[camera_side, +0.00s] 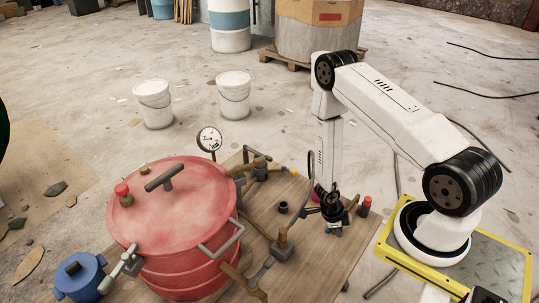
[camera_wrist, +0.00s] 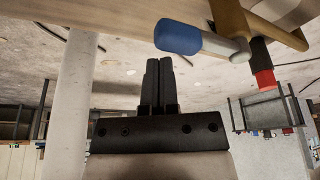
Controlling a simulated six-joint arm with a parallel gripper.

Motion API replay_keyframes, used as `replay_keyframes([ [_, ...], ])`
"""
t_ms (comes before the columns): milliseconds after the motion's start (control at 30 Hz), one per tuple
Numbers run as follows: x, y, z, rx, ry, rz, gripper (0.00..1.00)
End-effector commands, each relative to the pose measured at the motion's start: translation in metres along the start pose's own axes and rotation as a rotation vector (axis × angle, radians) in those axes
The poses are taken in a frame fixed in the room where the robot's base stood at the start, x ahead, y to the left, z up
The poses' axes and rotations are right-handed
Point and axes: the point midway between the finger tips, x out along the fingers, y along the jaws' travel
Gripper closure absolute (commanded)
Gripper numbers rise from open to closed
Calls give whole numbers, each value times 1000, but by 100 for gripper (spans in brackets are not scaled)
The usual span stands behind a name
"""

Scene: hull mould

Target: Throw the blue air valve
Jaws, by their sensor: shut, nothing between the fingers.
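The blue air valve shows in the wrist view as a blue sleeve (camera_wrist: 178,37) on a pale metal lever, joined to a brass-coloured pipe at the top right. My gripper (camera_wrist: 158,62) has its two black fingers together with nothing between them. In that picture the fingertips are just below the blue sleeve; I cannot tell whether they touch it. In the side view my gripper (camera_side: 333,224) is low over the wooden board, at its right part. The blue sleeve cannot be made out clearly there.
A red ribbed pot (camera_side: 175,215) with a dial gauge (camera_side: 209,139) behind it stands on the wooden board (camera_side: 335,270). A blue pot (camera_side: 80,277) is at lower left. A red-capped fitting (camera_side: 365,205) stands just right of my gripper. Two white buckets stand on the floor behind.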

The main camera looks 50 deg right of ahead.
Motion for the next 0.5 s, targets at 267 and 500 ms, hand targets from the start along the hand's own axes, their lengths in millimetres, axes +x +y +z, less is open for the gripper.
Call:
replay_keyframes([
  [267,4,7,-12,0,4,2,100],
  [500,7,13,-20,1,4,4,100],
])
